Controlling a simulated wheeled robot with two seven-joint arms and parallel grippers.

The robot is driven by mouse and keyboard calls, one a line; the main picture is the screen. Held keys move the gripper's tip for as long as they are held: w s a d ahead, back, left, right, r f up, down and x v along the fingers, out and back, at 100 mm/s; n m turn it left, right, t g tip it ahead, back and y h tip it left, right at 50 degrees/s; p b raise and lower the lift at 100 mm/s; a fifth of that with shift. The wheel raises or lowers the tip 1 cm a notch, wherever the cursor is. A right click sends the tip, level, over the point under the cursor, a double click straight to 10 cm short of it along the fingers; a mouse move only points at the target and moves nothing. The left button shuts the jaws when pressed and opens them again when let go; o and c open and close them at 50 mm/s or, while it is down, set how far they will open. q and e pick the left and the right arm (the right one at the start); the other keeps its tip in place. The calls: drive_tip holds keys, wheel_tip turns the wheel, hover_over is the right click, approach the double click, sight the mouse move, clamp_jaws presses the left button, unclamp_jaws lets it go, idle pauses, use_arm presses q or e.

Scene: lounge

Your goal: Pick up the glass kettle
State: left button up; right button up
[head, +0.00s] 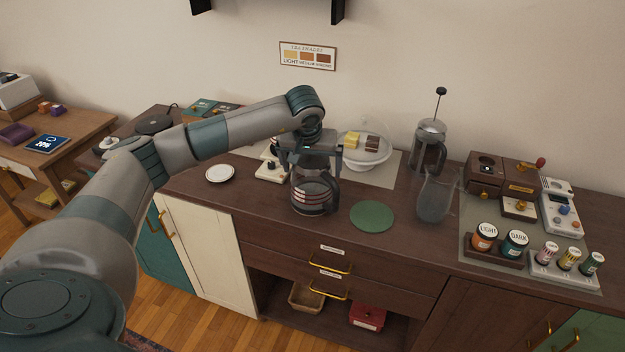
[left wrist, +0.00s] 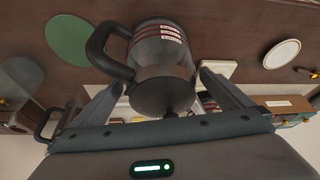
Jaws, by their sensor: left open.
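The glass kettle (head: 314,197) stands upright on the dark wooden counter, with a clear body, a dark lid and handle, and a red-and-white label band. In the left wrist view the kettle (left wrist: 162,48) shows its lid toward me and its black handle to the left. My left gripper (head: 313,163) is directly above the kettle, pointing down. In the left wrist view my left gripper (left wrist: 160,82) is open, with its fingers on either side of the kettle's lid end. Contact cannot be told. My right gripper is not in view.
A green round mat (head: 372,216) lies right of the kettle, and a white saucer (head: 220,173) lies left. Behind are a cake stand (head: 365,163) and a French press (head: 430,148). A clear pitcher (head: 435,200) and a tray of jars (head: 497,257) stand farther right.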

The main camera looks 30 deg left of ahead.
use_arm(q)
drive_tip(key=shift+p+x, duration=0.45)
drive_tip(key=shift+x, duration=1.1)
drive_tip(key=c, duration=1.4)
drive_tip(key=shift+r, duration=0.1)
drive_tip(key=shift+c, duration=0.2)
